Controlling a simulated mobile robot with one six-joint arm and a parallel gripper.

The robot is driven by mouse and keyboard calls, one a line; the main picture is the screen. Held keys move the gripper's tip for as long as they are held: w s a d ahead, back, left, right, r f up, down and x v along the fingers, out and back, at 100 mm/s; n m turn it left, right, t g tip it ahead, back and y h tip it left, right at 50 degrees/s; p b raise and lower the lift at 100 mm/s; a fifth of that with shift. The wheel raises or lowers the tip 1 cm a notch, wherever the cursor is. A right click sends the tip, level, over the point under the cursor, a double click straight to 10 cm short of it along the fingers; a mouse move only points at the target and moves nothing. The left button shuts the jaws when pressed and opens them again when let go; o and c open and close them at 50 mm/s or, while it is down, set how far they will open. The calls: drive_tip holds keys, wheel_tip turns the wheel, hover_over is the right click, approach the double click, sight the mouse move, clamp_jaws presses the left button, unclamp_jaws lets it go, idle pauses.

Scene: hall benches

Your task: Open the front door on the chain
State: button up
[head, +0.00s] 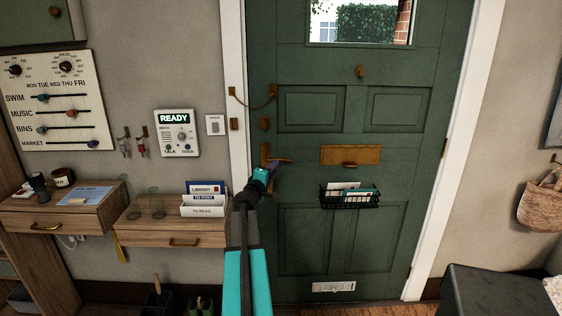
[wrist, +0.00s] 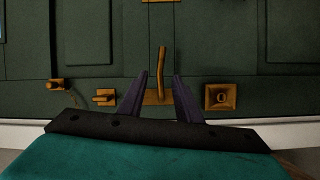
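The green front door (head: 310,230) looks shut in its white frame. A door chain (head: 256,106) sags between a brass piece on the frame and one on the door's upper left; its brass end also shows in the wrist view (wrist: 56,85). Below it sits a small brass latch (head: 264,124). The brass lever handle (head: 280,160) is roughly level in the head view. My gripper (wrist: 158,88) is open, with the lever (wrist: 162,70) showing between its dark fingers. I cannot tell whether they touch it. A square brass fitting (wrist: 221,97) is beside the fingers.
A brass letter plate (head: 350,155) and a wire basket (head: 350,198) with papers are on the door. Left are shelves with a letter holder (head: 204,210) and a READY intercom panel (head: 176,133). A dark bench (head: 490,290) stands at lower right.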

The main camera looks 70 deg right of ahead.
sight(282, 160)
drive_tip(key=shift+d+p, duration=1.35)
drive_tip(key=shift+d, duration=3.8)
clamp_jaws()
